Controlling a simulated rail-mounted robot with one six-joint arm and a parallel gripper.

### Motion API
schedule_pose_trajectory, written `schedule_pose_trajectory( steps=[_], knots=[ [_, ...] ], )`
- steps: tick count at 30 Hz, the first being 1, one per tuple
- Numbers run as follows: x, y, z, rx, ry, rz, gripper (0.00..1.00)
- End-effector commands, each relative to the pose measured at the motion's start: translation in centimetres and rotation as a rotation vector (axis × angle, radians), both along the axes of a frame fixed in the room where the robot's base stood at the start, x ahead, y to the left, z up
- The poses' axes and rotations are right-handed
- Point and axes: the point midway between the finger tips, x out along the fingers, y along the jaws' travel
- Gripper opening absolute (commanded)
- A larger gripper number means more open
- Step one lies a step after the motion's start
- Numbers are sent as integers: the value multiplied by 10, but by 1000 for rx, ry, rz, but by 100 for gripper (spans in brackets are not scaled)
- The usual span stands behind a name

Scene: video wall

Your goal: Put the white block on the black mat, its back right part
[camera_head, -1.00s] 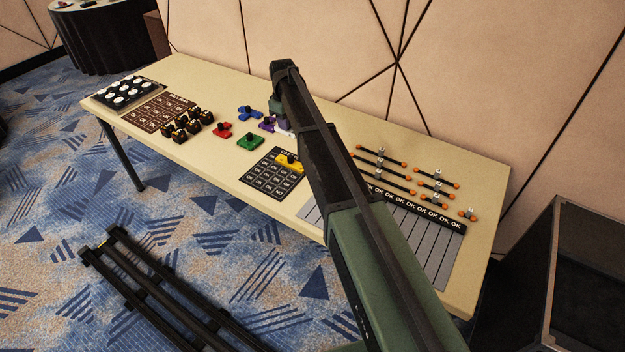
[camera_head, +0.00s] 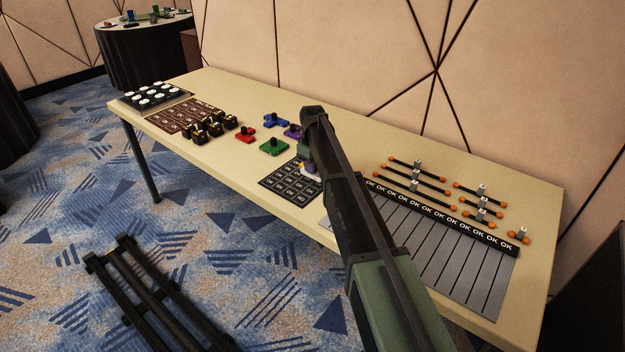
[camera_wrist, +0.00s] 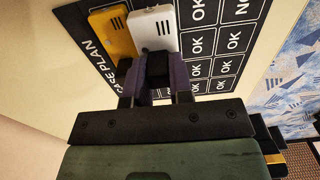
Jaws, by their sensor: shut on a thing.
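The white block (camera_wrist: 152,30) shows in the wrist view, with slots in its top and a black knob. My gripper (camera_wrist: 158,70) is shut on that knob, its purple fingers on either side. The block is over the black mat (camera_head: 286,184), at its back edge near the "CASE PLAN" print. I cannot tell whether it touches the mat. A yellow block (camera_wrist: 112,33) lies on the mat close to the left of the white block. In the head view my gripper (camera_head: 309,162) is over the mat's back right part and hides most of both blocks.
Green (camera_head: 273,146), red (camera_head: 246,135), blue (camera_head: 275,121) and purple (camera_head: 292,131) blocks stand left of and behind the mat. A grey striped panel (camera_head: 440,245) with orange-ended bars is to the right.

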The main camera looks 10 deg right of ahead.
Motion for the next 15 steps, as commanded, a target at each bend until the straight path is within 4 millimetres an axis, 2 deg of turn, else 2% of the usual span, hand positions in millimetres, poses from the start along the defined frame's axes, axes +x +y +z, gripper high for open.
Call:
schedule_pose_trajectory(
  steps=[1,2,9,14,15],
  knots=[
    [0,0,-23,0,0,0,0],
    [0,0,-28,0,0,0,0],
    [0,0,-23,0,0,0,0],
    [0,0,-29,0,0,0,0],
    [0,0,-27,0,0,0,25]
  ],
)
